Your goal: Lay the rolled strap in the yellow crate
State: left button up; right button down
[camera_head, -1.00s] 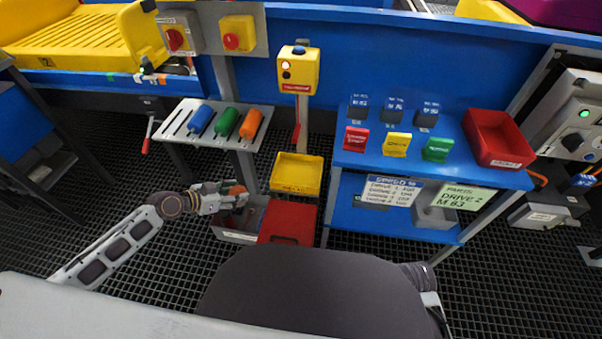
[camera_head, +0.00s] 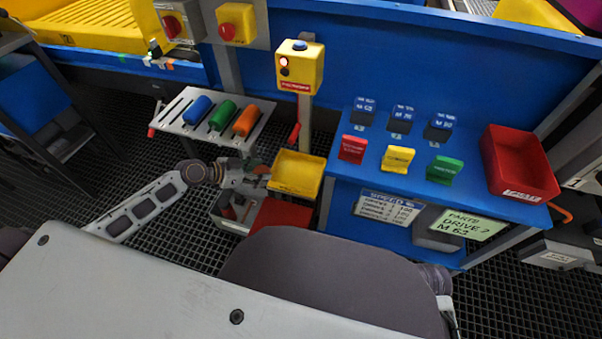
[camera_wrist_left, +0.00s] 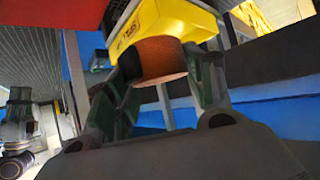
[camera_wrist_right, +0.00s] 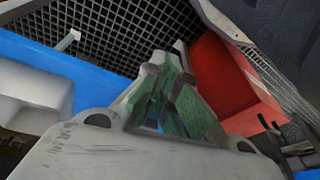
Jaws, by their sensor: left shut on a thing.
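The yellow crate (camera_head: 297,174) is a small open tray below the yellow button box, in the middle of the head view. My left gripper (camera_head: 258,172) is at the crate's left edge. It is shut on the rolled strap (camera_wrist_left: 160,58), a brown-orange roll between the two fingers in the left wrist view. There the yellow crate (camera_wrist_left: 150,25) shows just beyond the strap and partly behind it. I cannot tell whether they touch. My right gripper (camera_wrist_right: 172,75) shows in the right wrist view with its fingers together and nothing between them; the head view does not show it.
A blue table (camera_head: 375,182) with coloured cards and a red bin (camera_head: 517,163) is to the right.

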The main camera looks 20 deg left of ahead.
aim_at(262, 171)
pick_arm(q)
jog(key=shift+c, duration=0.2)
